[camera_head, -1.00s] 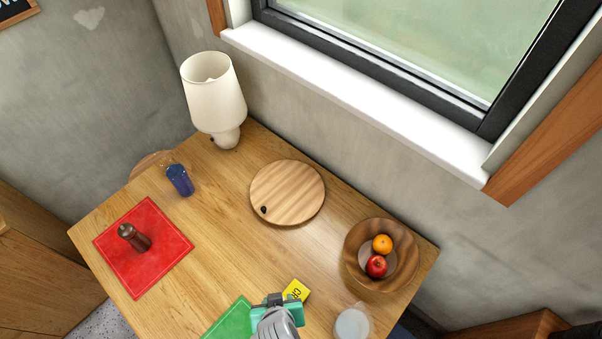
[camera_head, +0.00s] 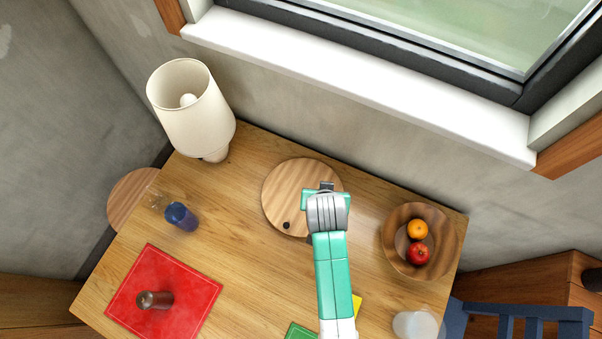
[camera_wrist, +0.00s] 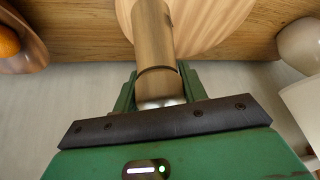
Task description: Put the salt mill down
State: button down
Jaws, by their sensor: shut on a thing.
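My gripper (camera_head: 325,190) is over the right part of the round wooden board (camera_head: 280,190). In the wrist view my gripper (camera_wrist: 157,88) is shut on a light brown wooden mill (camera_wrist: 155,42), which I take as the salt mill. The mill's far end points toward the round board (camera_wrist: 225,18). I cannot tell whether it touches the board. In the head view my gripper and arm hide the mill. A dark brown mill (camera_head: 155,300) stands on the red mat (camera_head: 185,285) at the left.
A small black thing (camera_head: 286,225) is on the board's front edge. A wooden bowl (camera_head: 396,263) with an orange (camera_head: 418,229) and an apple (camera_head: 418,253) stands to the right. A lamp (camera_head: 190,110) and a blue-filled glass (camera_head: 180,217) are left. A pale cup (camera_head: 415,325) is at front right.

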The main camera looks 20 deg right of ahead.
jog(key=w+a+f, duration=0.1)
jog(key=w+f, duration=0.1)
jog(key=w, duration=0.4)
jog(key=w+a+f, duration=0.1)
jog(key=w+f, duration=0.1)
jog(key=w, duration=0.4)
jog(key=shift+f+b, duration=0.25)
jog(key=shift+b, duration=0.05)
jog(key=shift+f, duration=0.2)
jog(key=c, duration=0.8)
grip_release()
jog(key=shift+r, duration=0.1)
